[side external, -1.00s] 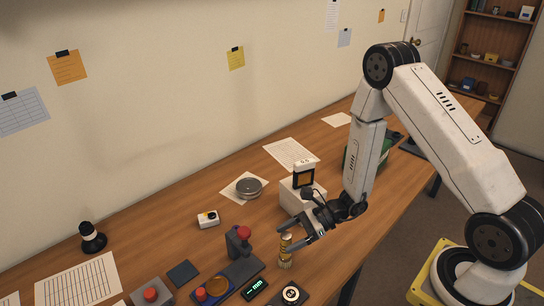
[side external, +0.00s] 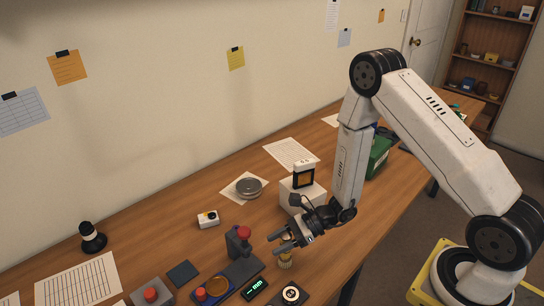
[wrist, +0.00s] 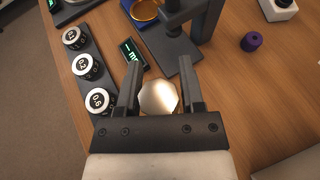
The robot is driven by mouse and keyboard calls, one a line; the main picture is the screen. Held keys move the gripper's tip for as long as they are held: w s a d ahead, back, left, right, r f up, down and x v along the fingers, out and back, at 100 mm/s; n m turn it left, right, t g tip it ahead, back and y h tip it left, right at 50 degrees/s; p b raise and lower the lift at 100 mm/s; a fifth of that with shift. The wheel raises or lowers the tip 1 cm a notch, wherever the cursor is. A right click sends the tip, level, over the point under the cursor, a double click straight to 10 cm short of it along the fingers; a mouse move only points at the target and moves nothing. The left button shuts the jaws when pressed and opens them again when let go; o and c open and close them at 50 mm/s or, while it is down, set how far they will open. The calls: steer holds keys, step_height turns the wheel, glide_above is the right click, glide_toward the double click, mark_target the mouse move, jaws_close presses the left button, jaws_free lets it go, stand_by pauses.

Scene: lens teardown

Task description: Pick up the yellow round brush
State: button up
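No brush with bristles is clearly recognisable. A short upright cylinder with a brassy yellow side (side external: 286,262) stands on the table's front part, its upper part hidden by my gripper (side external: 277,242). In the wrist view a pale, many-sided top (wrist: 158,98) shows between my fingers, seemingly this cylinder's. My gripper (wrist: 158,88) is open, one finger on each side of the pale top, with no firm contact to be seen.
A grey stand with a red knob (side external: 240,243) is close left of my gripper. A small display (side external: 255,289) and a round black dial (side external: 291,294) lie in front. A white block (side external: 296,197) stands behind. A purple roll (wrist: 252,42) lies on open wood.

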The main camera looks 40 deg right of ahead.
jaws_close()
steer(key=shift+r, duration=0.15)
step_height(320, 180, up, 10)
stand_by(0.8)
stand_by(1.0)
